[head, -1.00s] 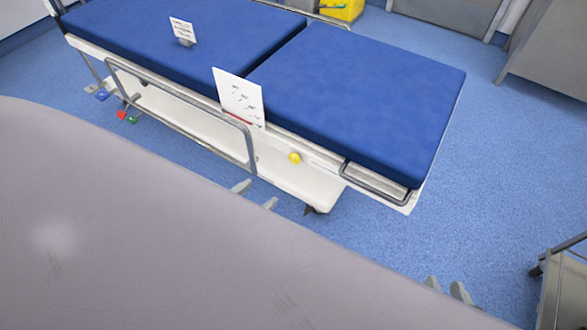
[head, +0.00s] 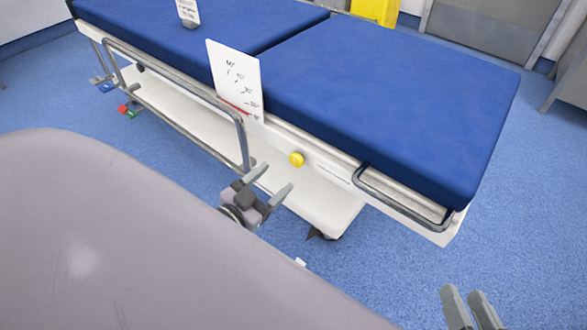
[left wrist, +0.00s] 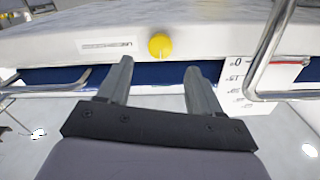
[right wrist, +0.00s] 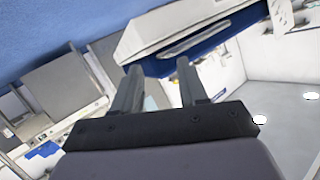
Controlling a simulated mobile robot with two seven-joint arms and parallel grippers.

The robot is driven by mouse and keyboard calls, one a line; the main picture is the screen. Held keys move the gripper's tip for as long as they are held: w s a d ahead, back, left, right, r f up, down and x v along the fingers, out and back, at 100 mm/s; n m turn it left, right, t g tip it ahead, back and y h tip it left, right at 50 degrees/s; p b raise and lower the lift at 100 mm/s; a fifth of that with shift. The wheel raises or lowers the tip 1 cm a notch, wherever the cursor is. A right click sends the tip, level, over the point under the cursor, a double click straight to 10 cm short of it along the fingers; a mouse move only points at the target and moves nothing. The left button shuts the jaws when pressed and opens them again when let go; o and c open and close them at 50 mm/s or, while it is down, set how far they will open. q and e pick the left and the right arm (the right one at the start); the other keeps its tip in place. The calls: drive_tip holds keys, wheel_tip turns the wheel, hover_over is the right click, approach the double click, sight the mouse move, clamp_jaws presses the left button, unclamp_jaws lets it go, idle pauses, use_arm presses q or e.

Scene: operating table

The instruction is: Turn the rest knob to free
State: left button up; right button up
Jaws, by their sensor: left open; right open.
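The yellow rest knob (head: 297,159) sits on the white side rail of the operating table (head: 390,90). It also shows in the left wrist view (left wrist: 160,46), just beyond and between the fingertips. My left gripper (head: 270,180) is open and empty, a short way in front of and below the knob, not touching it. It also shows in the left wrist view (left wrist: 158,66). My right gripper (head: 463,292) is open and empty, low at the right, well away from the knob. In the right wrist view (right wrist: 160,66) its fingers point toward the table's end.
A white card with markings (head: 236,80) stands at the table's edge left of the knob. A grey side rail (head: 180,80) runs left of it, and a metal handle (head: 400,203) lies to the right. Coloured pedals (head: 126,110) are at the far left. Blue floor is open at the right.

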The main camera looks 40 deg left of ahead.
sight(295, 161)
use_arm(q)
drive_tip(key=shift+w+d+b, duration=0.15)
drive_tip(key=shift+w+b, duration=0.35)
drive_tip(key=shift+w, duration=1.15)
drive_tip(key=shift+w+d+b, duration=0.1)
drive_tip(key=shift+w+b, duration=0.4)
drive_tip(key=shift+w, duration=1.15)
use_arm(e)
drive_tip(key=shift+s+d+n+t, duration=0.2)
drive_tip(key=shift+d+n+t, duration=0.25)
drive_tip(key=shift+d, duration=0.25)
use_arm(q)
drive_tip(key=shift+c, duration=0.3)
drive_tip(key=c, duration=1)
